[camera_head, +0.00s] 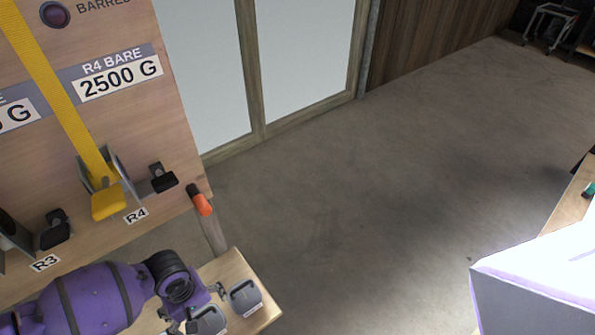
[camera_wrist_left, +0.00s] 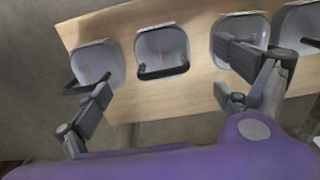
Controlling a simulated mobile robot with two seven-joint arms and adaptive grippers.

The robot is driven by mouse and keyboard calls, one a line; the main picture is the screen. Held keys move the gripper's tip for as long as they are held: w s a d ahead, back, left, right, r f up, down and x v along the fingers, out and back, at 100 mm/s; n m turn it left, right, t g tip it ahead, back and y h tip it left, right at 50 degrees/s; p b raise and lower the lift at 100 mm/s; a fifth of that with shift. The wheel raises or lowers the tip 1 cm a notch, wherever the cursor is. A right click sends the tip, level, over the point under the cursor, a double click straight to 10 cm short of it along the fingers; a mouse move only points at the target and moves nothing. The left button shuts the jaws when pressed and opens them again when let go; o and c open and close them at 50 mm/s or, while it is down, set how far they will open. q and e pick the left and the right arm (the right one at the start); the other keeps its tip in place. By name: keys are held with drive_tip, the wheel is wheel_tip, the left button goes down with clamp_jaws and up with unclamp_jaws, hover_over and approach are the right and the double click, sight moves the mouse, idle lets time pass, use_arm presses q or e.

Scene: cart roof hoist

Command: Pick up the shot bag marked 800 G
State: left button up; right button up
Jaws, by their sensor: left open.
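Several grey shot bags with dark handles stand in a row on a wooden shelf (camera_wrist_left: 200,92). In the head view two show, one (camera_head: 245,297) at the shelf's right end and one (camera_head: 207,321) beside it. In the left wrist view they show as a left end bag (camera_wrist_left: 97,62), a second bag (camera_wrist_left: 162,52), a third bag (camera_wrist_left: 238,28) and one cut by the right edge. Their labels are too small to read, so I cannot tell which is 800 G. My left gripper (camera_head: 194,309) is open and empty over the row; one finger overlaps the third bag in the wrist view.
An upright wooden board (camera_head: 120,40) carries the R3 and R4 stations, a yellow strap (camera_head: 58,85) and a 2500 G sign (camera_head: 121,78). An orange-ended handle (camera_head: 201,203) sticks out at the board's right edge. The concrete floor (camera_head: 380,200) to the right is clear.

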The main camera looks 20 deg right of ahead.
sight(205, 318)
use_arm(q)
drive_tip(key=f, duration=0.5)
drive_tip(key=f+b, duration=0.1)
drive_tip(key=f, duration=0.1)
drive_tip(key=shift+w+a+f, duration=0.2)
drive_tip(key=shift+w+f, duration=0.05)
drive_tip(key=shift+f, duration=0.05)
drive_tip(key=c, duration=2.1)
drive_tip(key=shift+o, duration=0.2)
drive_tip(key=shift+r, duration=0.1)
